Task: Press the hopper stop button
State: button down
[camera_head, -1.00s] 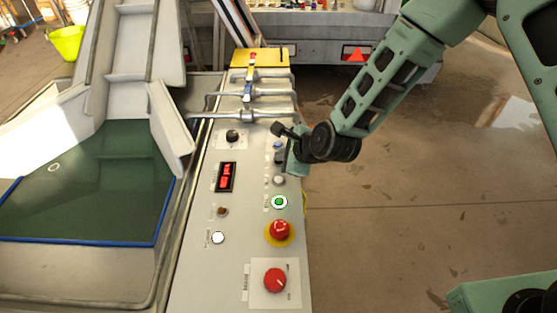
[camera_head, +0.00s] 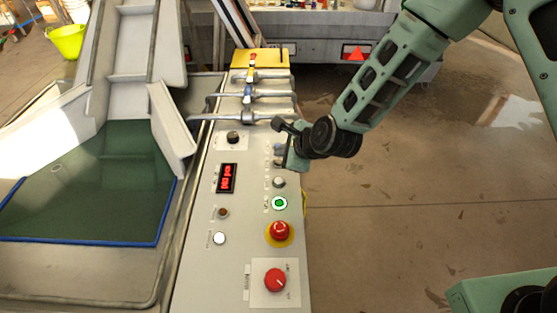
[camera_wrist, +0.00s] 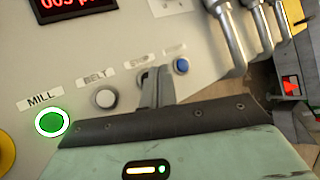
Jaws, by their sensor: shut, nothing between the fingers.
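The grey control panel (camera_head: 195,290) carries a row of buttons along its right side. In the wrist view a green-lit button (camera_wrist: 52,122) is labelled MILL, a white button (camera_wrist: 105,98) BELT, and a blue button (camera_wrist: 182,66) sits further right under a faint label. Another button (camera_wrist: 143,77) between the white and blue ones is mostly hidden behind my fingers. No label reads clearly as hopper stop. My gripper (camera_wrist: 158,72) is shut and empty, its fingertips over this row just left of the blue button. Contact cannot be told. In the head view my gripper (camera_head: 281,163) is above the panel's right edge.
A red emergency knob (camera_head: 280,230) and a red rotary switch (camera_head: 275,280) are nearer on the panel. A red display (camera_head: 227,178) is to the left. Metal levers (camera_head: 250,95) cross the panel's far end. Open floor (camera_head: 420,210) lies to the right.

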notch_tip(320, 180, up, 4)
jog(key=p, duration=0.2)
jog(key=shift+r+p, duration=0.2)
jog(key=shift+p, duration=0.2)
dwell(0.4)
jog(key=s+r+n+g+h, duration=0.1)
jog(key=s+r+n+g, duration=0.1)
jog(key=s+r+n, duration=0.35)
jog(key=s+r+n+g, duration=0.2)
jog(key=s+r+n, duration=0.1)
jog(key=s+n, duration=0.5)
jog(key=s+d+r+n+g+h, duration=0.1)
jog(key=s+d+r+n, duration=0.3)
jog(key=s, duration=0.4)
jog(key=s+d+r+n+g+h, duration=0.2)
jog(key=s+d+r+n+h, duration=0.1)
jog(key=s+d+n, duration=0.4)
jog(key=shift+s+r+n, duration=0.4)
jog(key=shift+s+n, duration=0.3)
jog(key=shift+n, duration=0.35)
jog(key=shift+a, duration=0.1)
